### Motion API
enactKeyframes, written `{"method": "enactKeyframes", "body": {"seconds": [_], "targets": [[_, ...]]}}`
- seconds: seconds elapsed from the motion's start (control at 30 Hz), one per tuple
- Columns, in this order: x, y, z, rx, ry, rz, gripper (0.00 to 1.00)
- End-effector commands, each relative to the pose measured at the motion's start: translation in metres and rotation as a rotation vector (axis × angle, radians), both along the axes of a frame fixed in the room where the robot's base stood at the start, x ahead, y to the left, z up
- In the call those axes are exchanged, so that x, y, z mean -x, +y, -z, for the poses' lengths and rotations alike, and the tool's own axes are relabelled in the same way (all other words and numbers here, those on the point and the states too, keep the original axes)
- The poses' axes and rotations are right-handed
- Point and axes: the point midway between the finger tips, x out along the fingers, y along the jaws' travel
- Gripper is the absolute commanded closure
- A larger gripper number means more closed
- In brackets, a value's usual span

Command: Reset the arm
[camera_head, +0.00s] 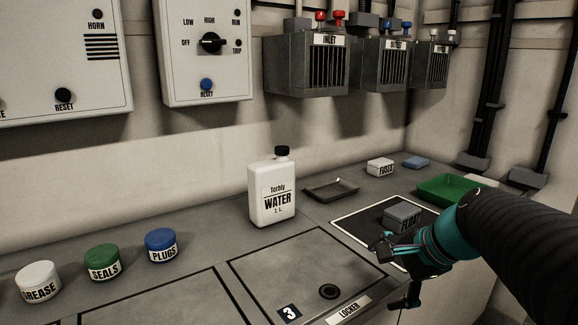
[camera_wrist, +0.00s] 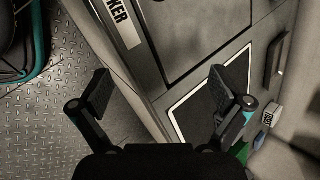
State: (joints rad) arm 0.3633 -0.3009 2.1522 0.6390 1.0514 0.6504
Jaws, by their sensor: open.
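My gripper (camera_head: 394,270) is at the right of the head view, above the front edge of the counter near the locker lid. In the wrist view, its two fingers stand wide apart and nothing is between them (camera_wrist: 168,88). My arm comes in from the right edge of the head view. A grey block (camera_head: 403,213), with a label that seems to read FLOAT, sits on a black mat with a white border (camera_head: 352,222), just behind my gripper. My gripper partly hides the block's label and the mat. The mat also shows in the wrist view (camera_wrist: 198,108).
A white WATER bottle (camera_head: 272,192) stands upright left of a dark tray (camera_head: 331,189). A green tray (camera_head: 447,187) is behind my arm. GREASE, SEALS and PLUGS jars (camera_head: 104,262) are at left. The LOCKER lid (camera_head: 290,262) is clear. Wall boxes (camera_head: 306,65) overhang the back.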

Motion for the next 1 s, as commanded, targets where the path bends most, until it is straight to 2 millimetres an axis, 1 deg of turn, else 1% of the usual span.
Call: {"method": "enactKeyframes", "body": {"seconds": [0.03,0.2,0.3,0.4,0.5,0.6,0.67,1.0], "targets": [[0.016,0.010,-0.001,0.081,-0.023,-0.088,0.00],[0.063,0.025,0.009,0.360,-0.097,-0.385,0.00],[0.089,0.028,0.014,0.519,-0.142,-0.562,0.00],[0.110,0.028,0.019,0.668,-0.184,-0.730,0.00],[0.125,0.026,0.024,0.790,-0.219,-0.868,0.00],[0.134,0.024,0.026,0.876,-0.242,-0.964,0.00],[0.137,0.021,0.027,0.906,-0.249,-0.996,0.00],[0.137,0.021,0.027,0.906,-0.249,-0.996,0.00]]}}
